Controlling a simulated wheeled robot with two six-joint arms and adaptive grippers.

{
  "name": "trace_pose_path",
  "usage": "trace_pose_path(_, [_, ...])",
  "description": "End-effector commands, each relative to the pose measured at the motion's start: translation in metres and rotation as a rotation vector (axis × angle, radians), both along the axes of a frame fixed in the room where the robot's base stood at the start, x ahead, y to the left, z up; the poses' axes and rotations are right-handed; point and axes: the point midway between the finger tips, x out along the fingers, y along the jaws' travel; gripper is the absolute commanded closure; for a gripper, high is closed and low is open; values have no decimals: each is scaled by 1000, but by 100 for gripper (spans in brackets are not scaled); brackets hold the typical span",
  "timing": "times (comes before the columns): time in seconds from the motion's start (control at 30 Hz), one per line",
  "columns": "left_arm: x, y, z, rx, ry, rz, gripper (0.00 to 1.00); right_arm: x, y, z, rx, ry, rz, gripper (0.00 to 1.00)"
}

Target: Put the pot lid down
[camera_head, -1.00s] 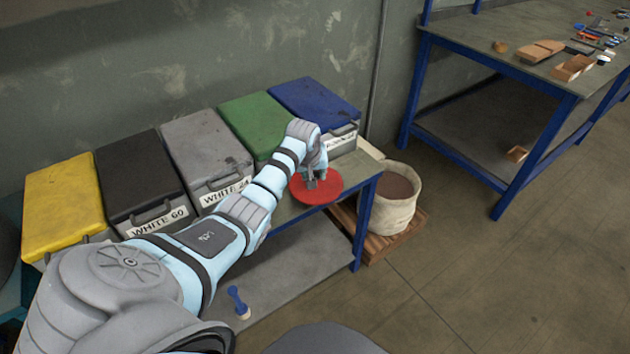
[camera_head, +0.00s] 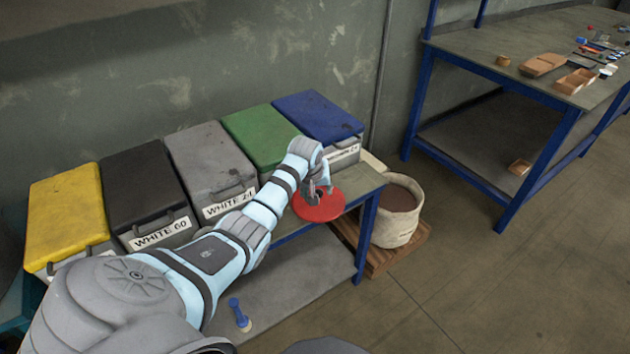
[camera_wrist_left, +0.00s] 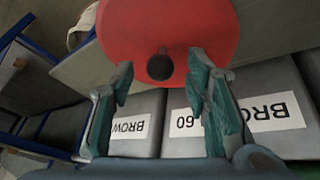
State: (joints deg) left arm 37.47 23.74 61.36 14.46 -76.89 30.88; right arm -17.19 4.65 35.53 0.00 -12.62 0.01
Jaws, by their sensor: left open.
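The pot lid is a red disc (camera_head: 318,208) with a black knob, at the front edge of the narrow bench below the blue and green bins. I cannot tell whether it rests on the bench or how far it overhangs. My left gripper (camera_head: 320,191) is just above the lid. In the left wrist view the fingers (camera_wrist_left: 160,72) are open on either side of the black knob (camera_wrist_left: 160,66), with gaps showing, and the red lid (camera_wrist_left: 165,25) lies beyond. My right gripper is out of view.
Yellow, black, grey, green and blue lidded bins (camera_head: 318,115) line the bench (camera_head: 368,180) along the wall. A pale bucket (camera_head: 400,212) stands on a wooden pallet at right. A blue-framed workbench (camera_head: 500,62) holds tools. A blue-handled object (camera_head: 238,314) is on the lower shelf.

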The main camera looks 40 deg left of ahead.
Motion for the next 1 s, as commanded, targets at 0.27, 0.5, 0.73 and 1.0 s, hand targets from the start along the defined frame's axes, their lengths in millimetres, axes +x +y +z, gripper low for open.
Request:
trace_pose_path(0.27, [-28, -12, 74, 2, -2, -3, 57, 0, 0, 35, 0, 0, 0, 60])
trace_pose_path(0.5, [-39, -16, 96, -1, 0, -1, 57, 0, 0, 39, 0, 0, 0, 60])
trace_pose_path(0.73, [-38, -19, 93, 3, -9, -12, 57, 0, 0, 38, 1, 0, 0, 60])
trace_pose_path(1.0, [-20, -107, 78, 177, -435, -382, 57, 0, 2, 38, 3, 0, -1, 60])
